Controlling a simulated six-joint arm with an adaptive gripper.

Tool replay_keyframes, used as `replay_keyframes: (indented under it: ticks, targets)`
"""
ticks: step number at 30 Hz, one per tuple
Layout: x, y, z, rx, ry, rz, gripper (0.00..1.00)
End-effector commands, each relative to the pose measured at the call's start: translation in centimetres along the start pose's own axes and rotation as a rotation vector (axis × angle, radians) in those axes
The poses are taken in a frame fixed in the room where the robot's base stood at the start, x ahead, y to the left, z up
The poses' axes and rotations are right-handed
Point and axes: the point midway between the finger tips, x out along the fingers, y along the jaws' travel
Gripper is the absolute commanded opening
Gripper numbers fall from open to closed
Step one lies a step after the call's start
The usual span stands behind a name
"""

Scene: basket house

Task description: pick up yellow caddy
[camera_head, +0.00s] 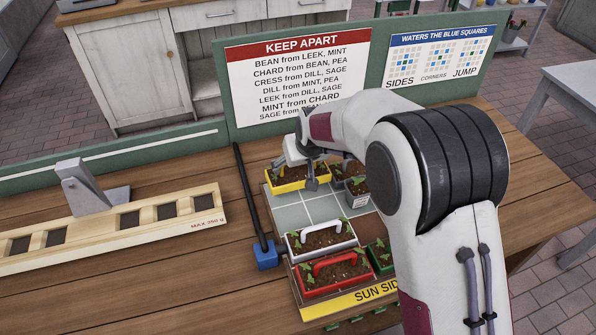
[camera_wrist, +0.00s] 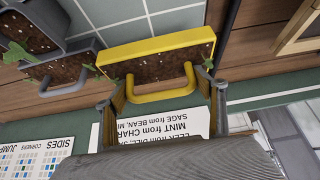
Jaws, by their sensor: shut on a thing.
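The yellow caddy (camera_head: 290,187) is a shallow box of dark soil with small green seedlings and a yellow handle. It is at the back left of the tiled board (camera_head: 289,218). In the wrist view the yellow caddy (camera_wrist: 160,45) lies across the top middle, its handle between my fingers. My gripper (camera_wrist: 168,93) is shut on it. In the head view my gripper (camera_head: 312,165) comes down over the caddy, and my arm hides part of it. I cannot tell whether the caddy is clear of the board.
Grey pots (camera_head: 357,193) stand close to the right of the caddy. A white caddy (camera_head: 322,250) and a red caddy (camera_head: 333,284) are at the front. A blue-ended black rod (camera_head: 266,254) and a wooden rack (camera_head: 110,238) lie left. The green sign panel (camera_head: 218,85) stands behind.

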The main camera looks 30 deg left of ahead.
Motion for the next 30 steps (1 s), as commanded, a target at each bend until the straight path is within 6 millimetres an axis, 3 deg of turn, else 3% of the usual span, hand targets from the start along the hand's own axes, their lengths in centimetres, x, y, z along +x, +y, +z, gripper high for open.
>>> replay_keyframes:
  ticks: [6, 12, 30]
  targets:
    - [-2.9, 0.0, -1.8, 0.001, 0.005, 0.0, 0.41]
    - [-4.5, 0.0, -2.7, 0.001, 0.004, -0.001, 0.41]
    - [-5.0, 0.0, -2.9, 0.0, 0.003, -0.001, 0.41]
